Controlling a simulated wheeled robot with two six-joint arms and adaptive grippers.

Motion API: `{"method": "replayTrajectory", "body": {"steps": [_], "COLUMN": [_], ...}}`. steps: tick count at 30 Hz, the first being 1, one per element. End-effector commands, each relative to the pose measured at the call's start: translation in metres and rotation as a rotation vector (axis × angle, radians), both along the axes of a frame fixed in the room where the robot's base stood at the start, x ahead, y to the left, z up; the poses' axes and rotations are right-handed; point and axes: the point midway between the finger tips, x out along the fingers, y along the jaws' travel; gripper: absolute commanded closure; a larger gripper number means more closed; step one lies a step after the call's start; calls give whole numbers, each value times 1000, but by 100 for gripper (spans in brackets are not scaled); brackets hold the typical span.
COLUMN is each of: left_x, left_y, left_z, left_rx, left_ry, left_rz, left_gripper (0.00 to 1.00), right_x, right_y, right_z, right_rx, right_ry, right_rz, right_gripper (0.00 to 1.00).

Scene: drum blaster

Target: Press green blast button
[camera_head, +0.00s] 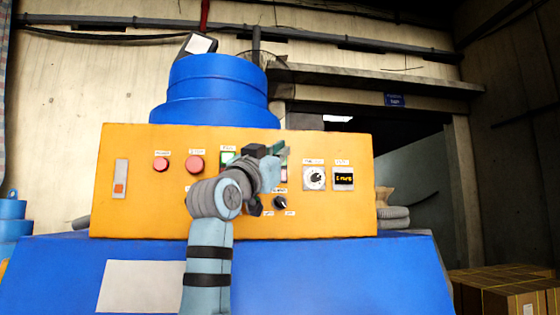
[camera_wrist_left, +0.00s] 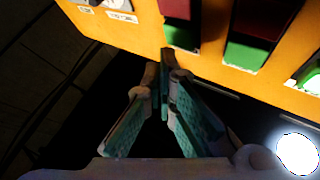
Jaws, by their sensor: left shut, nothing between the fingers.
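The orange control panel (camera_head: 135,205) faces me in the head view. A green button (camera_head: 228,157) shows beside my left gripper, partly hidden by it. My left gripper (camera_head: 283,152) is shut and empty in front of the panel's middle and covers part of the controls there. In the left wrist view the shut fingertips (camera_wrist_left: 167,62) are close to the panel, just below a red and green control (camera_wrist_left: 182,32). I cannot tell whether they touch it. Another control with a green part (camera_wrist_left: 246,54) is to the right. My right gripper is not in view.
Two red buttons (camera_head: 195,164) and an orange switch (camera_head: 120,188) are on the panel's left. A dial (camera_head: 315,178) and a small display (camera_head: 343,178) are on its right. The panel sits on a blue machine (camera_head: 330,275) with a blue drum (camera_head: 215,90) behind.

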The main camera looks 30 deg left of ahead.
Motion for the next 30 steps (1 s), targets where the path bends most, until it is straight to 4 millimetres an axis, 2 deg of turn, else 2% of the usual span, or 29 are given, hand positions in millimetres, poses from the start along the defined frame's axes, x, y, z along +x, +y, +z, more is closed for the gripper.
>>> {"method": "replayTrajectory", "body": {"steps": [30], "left_x": [9], "left_y": [7], "left_z": [0], "left_rx": [0], "left_ry": [0], "left_rz": [0], "left_gripper": [100], "right_x": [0], "right_y": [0], "right_z": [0], "right_rx": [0], "right_ry": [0], "right_rz": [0], "right_gripper": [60]}}
